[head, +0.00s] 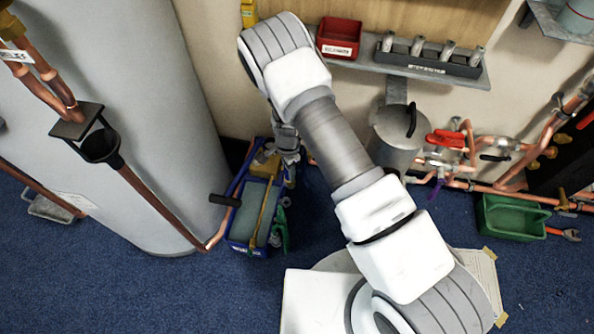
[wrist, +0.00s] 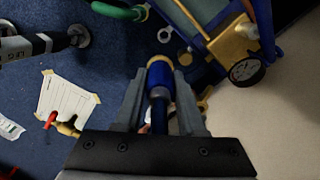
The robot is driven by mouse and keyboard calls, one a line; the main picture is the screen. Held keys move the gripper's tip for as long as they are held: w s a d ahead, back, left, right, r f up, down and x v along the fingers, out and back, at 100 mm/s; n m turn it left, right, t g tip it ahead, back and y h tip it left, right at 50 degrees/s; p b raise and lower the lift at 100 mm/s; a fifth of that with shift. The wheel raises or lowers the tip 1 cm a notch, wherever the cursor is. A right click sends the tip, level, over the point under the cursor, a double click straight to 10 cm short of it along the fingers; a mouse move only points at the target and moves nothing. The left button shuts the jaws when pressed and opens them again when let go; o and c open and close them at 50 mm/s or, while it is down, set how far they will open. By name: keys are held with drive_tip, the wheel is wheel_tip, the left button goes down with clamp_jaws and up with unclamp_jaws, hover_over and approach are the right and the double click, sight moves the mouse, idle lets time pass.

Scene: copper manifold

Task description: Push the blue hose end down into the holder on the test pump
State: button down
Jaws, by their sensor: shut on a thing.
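My gripper (wrist: 160,78) is shut on the blue hose end (wrist: 160,75), which stands up between the two fingers in the wrist view. The test pump (wrist: 208,42), with a blue frame, a brass-coloured block and a round gauge (wrist: 246,70), is beyond the fingertips to the upper right. The hose end looks apart from the pump. In the head view the pump (head: 240,229) is on the blue floor beside the grey cylinder, and my gripper (head: 287,150) is at its upper right end, partly hidden by my wrist. I cannot make out the holder clearly.
A metal canister (head: 398,140) and a green tray (head: 512,222) are to the right. A green hose (wrist: 118,10) lies near the pump.

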drive_tip(key=shift+w+a, duration=0.1)
drive_tip(key=shift+a, duration=0.45)
drive_tip(key=shift+a+f+b, duration=0.25)
drive_tip(key=shift+f+b, duration=0.75)
drive_tip(key=shift+f, duration=0.2)
wheel_tip(320, 180, down, 12)
drive_tip(key=b, duration=0.3)
drive_tip(key=shift+r+b, duration=0.2)
drive_tip(key=shift+b, duration=0.1)
drive_tip(key=shift+f, duration=0.25)
drive_tip(key=shift+f, duration=1.2)
drive_tip(key=shift+f, duration=0.75)
drive_tip(key=shift+c, duration=2.1)
unclamp_jaws()
